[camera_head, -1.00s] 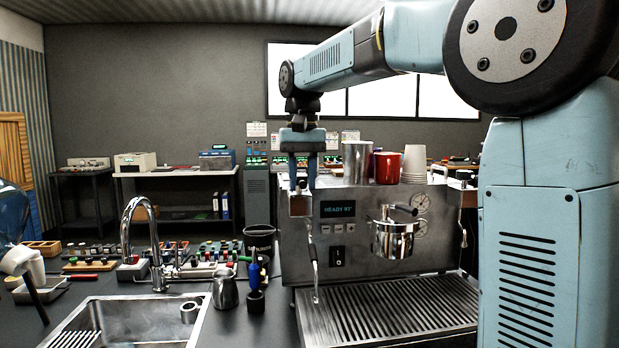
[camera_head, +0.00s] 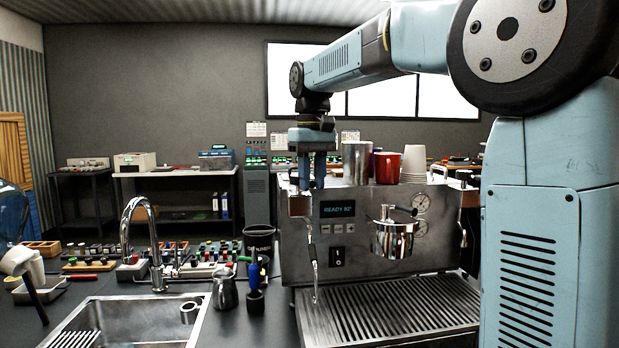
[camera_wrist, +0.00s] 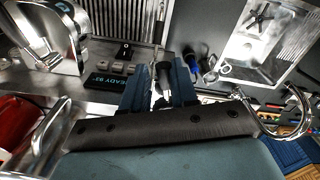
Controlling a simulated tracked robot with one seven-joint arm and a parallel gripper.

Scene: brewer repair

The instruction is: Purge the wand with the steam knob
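The espresso machine (camera_head: 345,262) stands on the counter, its display lit. Its thin chrome steam wand (camera_head: 314,262) hangs at the left of the front, its tip over the drip tray. My gripper (camera_head: 312,186) points down at the machine's upper left corner, above the wand. In the wrist view its two dark blue fingers (camera_wrist: 160,92) are apart. A dark knob-like part (camera_wrist: 164,74), probably the steam knob, shows between them. I cannot tell whether the fingers touch it. In the head view the fingers partly hide the knob area. No steam is visible at the wand.
A red cup (camera_head: 387,168), a metal cup (camera_head: 356,163) and stacked paper cups (camera_head: 415,164) stand on the machine, right of my gripper. A pitcher (camera_head: 225,288), a blue-handled tool (camera_head: 255,278) and the sink (camera_head: 140,322) with its tall tap (camera_head: 155,240) lie left.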

